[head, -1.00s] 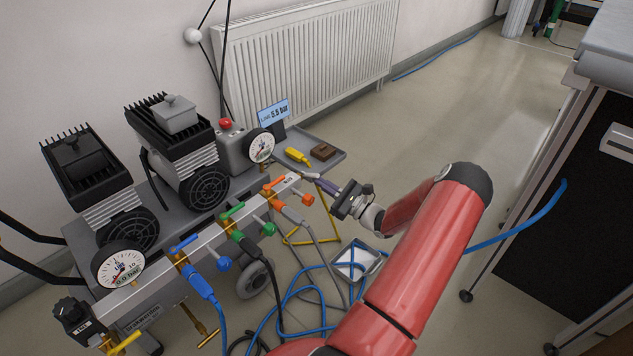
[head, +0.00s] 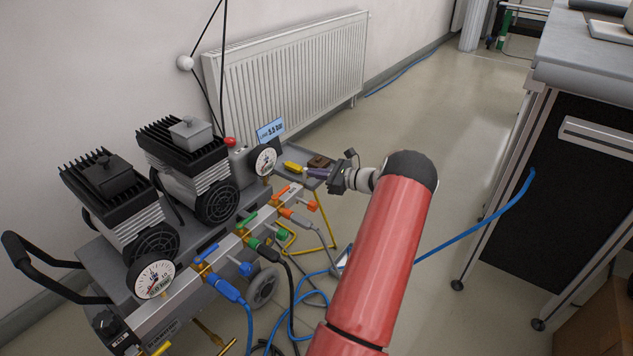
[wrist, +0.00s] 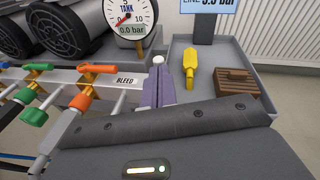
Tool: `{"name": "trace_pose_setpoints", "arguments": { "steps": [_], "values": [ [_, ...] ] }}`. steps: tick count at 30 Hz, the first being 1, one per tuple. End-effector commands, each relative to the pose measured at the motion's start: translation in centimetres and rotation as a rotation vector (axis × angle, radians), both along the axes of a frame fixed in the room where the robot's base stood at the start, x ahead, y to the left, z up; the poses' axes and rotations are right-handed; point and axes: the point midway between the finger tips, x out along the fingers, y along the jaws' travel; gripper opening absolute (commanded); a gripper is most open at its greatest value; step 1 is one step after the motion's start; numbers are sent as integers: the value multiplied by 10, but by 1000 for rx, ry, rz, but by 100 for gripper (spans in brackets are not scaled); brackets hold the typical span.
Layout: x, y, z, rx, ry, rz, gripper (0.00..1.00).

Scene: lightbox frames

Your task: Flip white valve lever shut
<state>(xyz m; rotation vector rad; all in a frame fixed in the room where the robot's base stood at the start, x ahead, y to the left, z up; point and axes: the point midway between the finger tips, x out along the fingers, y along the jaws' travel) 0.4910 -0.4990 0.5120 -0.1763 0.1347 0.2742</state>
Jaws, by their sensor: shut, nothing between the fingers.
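My gripper (head: 318,173) has purple fingers pressed together, with nothing between them. In the wrist view, the fingers (wrist: 160,86) point away past the BLEED label (wrist: 125,80) at the right end of the metal manifold. A small white rounded piece (wrist: 158,60) shows just beyond the fingertips, and in the head view as a pale spot (head: 305,170). It may be part of the white lever; the rest is hidden behind the fingers. I cannot tell whether the fingers touch it.
Orange (head: 283,191), green (head: 248,216) and blue (head: 211,250) levers line the manifold, with hoses below. A grey tray (wrist: 222,55) holds a yellow tool (wrist: 190,66) and a brown block (wrist: 236,82).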

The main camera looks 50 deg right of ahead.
Motion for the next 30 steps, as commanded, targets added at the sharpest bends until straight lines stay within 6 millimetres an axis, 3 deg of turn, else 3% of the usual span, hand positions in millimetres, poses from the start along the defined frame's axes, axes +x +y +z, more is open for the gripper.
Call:
{"name": "trace_pose_setpoints", "arguments": {
  "steps": [12,30],
  "values": [
    [13,2,8,1,-2,1,0],
    [17,3,11,0,-7,4,0]
  ]
}}
